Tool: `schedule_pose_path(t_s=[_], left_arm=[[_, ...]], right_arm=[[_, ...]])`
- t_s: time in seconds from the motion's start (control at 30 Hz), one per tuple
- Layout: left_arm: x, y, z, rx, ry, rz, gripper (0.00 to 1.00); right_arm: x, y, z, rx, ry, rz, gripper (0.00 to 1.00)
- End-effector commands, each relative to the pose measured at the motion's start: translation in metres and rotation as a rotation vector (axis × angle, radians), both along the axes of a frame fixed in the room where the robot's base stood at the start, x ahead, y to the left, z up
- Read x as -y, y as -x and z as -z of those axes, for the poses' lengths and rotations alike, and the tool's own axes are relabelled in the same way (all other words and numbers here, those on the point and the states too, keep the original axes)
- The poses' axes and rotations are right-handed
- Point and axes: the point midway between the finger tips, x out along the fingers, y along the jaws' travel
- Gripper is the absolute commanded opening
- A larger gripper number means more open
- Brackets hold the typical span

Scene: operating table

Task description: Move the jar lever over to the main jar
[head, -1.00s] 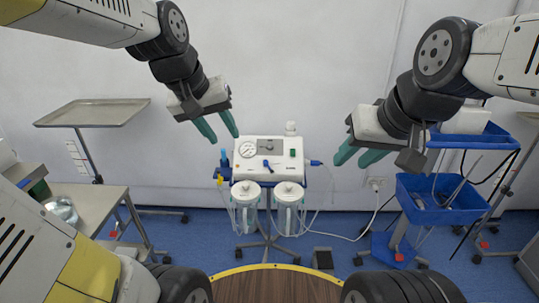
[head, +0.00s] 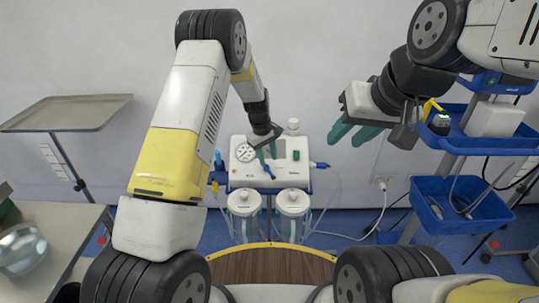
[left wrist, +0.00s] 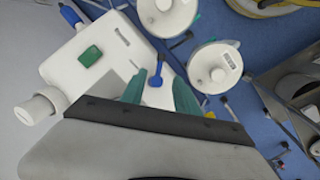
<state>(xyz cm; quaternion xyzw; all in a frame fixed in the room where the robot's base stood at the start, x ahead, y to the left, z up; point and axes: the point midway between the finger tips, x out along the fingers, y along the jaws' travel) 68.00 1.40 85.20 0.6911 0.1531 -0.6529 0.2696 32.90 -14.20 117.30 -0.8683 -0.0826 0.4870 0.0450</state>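The white suction unit (head: 290,168) stands by the wall with a round gauge (head: 245,153) and a blue jar lever (head: 268,172) on its panel. Two clear jars with white lids hang below it, a left jar (head: 244,203) and a right jar (head: 292,203). I cannot tell which is the main jar. My left gripper (head: 267,155) is over the panel, just above the lever. In the left wrist view, the blue lever (left wrist: 155,82) shows between its parted green fingers (left wrist: 160,92); contact is unclear. My right gripper (head: 352,133) is open and empty, right of the unit.
A blue trolley with a bin (head: 440,215) stands at the right, holding a white box (head: 495,120).

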Motion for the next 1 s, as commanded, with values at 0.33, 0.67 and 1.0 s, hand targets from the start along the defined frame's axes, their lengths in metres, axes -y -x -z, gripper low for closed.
schedule_pose_path(t_s=[0.33, 0.67, 1.0], left_arm=[[0.006, -0.004, 0.047, -0.008, -0.003, -0.006, 0.37], [0.011, -0.008, 0.082, -0.005, -0.002, -0.007, 0.37], [0.012, -0.008, 0.084, -0.005, -0.002, -0.006, 0.27]], right_arm=[[0.000, 0.000, 0.000, 0.000, 0.000, 0.000, 0.36], [0.000, 0.000, 0.000, 0.000, 0.000, 0.000, 0.36], [0.000, 0.000, 0.000, 0.000, 0.000, 0.000, 0.36]])
